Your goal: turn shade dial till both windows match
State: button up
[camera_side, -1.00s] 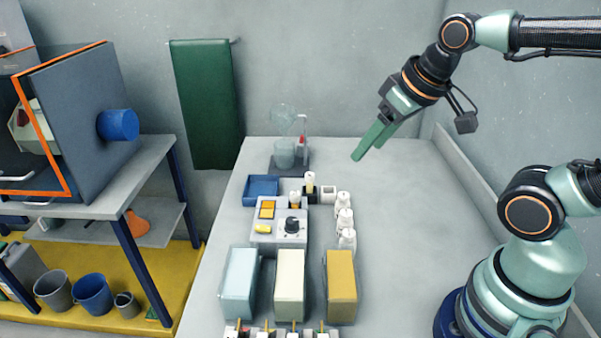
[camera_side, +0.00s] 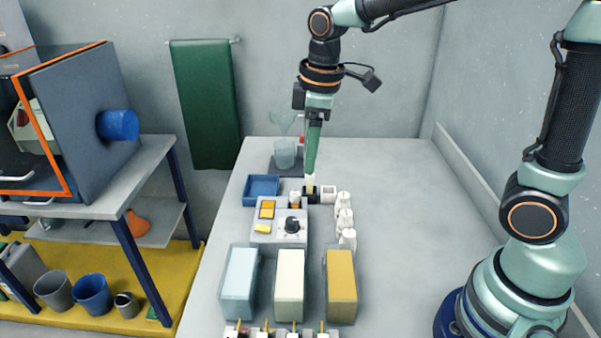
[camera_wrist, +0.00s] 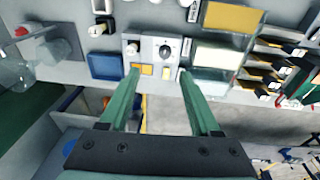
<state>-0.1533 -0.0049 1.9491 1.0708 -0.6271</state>
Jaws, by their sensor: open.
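The grey shade-dial box (camera_side: 265,238) sits on the bench, with a black dial (camera_side: 292,225) on its right part. In the wrist view the dial (camera_wrist: 165,50) and windows (camera_wrist: 141,70) also show. My gripper (camera_side: 310,174) is open and empty, pointing down over the pale vial in a black holder (camera_side: 311,198), behind the box. Its green fingers (camera_wrist: 158,76) are spread in the wrist view. It is apart from the dial.
A blue tray (camera_side: 262,188) and glassware on a stand (camera_side: 286,156) lie behind the box. White bottles (camera_side: 345,218) stand to its right. Pale blue, cream and mustard tanks (camera_side: 341,275) are in front. The bench's right side is clear.

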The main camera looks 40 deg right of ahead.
aim_at(292, 220)
jog(key=f+n, duration=0.1)
jog(key=f, duration=0.4)
jog(key=w+a+f+n+g, duration=0.1)
jog(key=f, duration=0.4)
jog(key=w+a+f+n, duration=0.1)
jog(key=f, duration=0.4)
jog(key=shift+w+a+f, duration=0.25)
jog(key=shift+f, duration=0.05)
grip_shut()
